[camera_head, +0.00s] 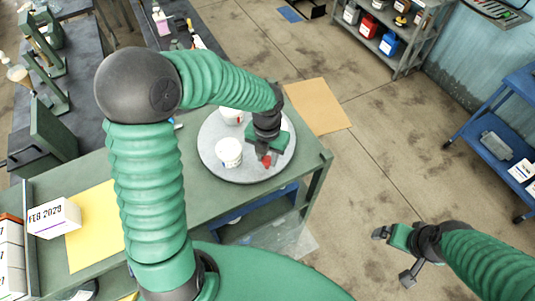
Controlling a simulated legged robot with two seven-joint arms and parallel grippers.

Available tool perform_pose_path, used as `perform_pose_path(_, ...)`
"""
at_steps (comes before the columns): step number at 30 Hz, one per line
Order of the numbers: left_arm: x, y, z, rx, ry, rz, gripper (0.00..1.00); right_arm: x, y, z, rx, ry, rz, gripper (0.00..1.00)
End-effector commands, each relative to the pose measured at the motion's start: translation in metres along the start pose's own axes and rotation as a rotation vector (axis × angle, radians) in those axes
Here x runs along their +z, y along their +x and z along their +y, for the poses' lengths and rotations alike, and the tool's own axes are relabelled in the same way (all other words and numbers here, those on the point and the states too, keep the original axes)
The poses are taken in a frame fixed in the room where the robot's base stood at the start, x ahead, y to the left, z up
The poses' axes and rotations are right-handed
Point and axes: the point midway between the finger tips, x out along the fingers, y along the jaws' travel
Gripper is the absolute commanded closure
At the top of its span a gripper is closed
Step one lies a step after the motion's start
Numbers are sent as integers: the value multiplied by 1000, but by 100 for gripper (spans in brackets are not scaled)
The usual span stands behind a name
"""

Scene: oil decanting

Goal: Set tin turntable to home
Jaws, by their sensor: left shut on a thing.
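The tin turntable (245,175) is a round grey disc on the green bench top. A white tin (229,152) stands on its left part, and another white tin (231,116) stands farther back, partly hidden by my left arm. My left gripper (265,154) reaches down over the right part of the disc. It is shut on a small red piece (267,161), which is mostly hidden by the fingers. My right gripper (392,257) is over the floor at the lower right, with its fingers spread wide and nothing between them.
A yellow sheet (95,228) and a white box (54,218) labelled FEB 2028 are on the bench's left. A tan mat (316,106) lies beyond the bench. Shelves (407,62) stand at the back, and a blue cart (500,140) at the right. The floor between is open.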

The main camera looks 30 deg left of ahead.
Motion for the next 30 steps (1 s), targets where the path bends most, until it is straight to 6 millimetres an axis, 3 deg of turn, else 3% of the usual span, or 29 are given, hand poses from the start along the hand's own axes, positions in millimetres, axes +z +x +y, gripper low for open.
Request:
perform_pose_path(22,0,-2,1,3,36,-4,100,0,-1,0,0,0,0,3)
perform_pose_path(23,0,-2,1,3,36,-4,67,0,-1,0,0,0,0,3)
perform_pose_path(27,-1,-1,1,2,36,-3,49,0,-1,0,0,0,0,3)
perform_pose_path(30,-1,-1,0,2,36,-2,49,0,-1,0,0,0,0,3)
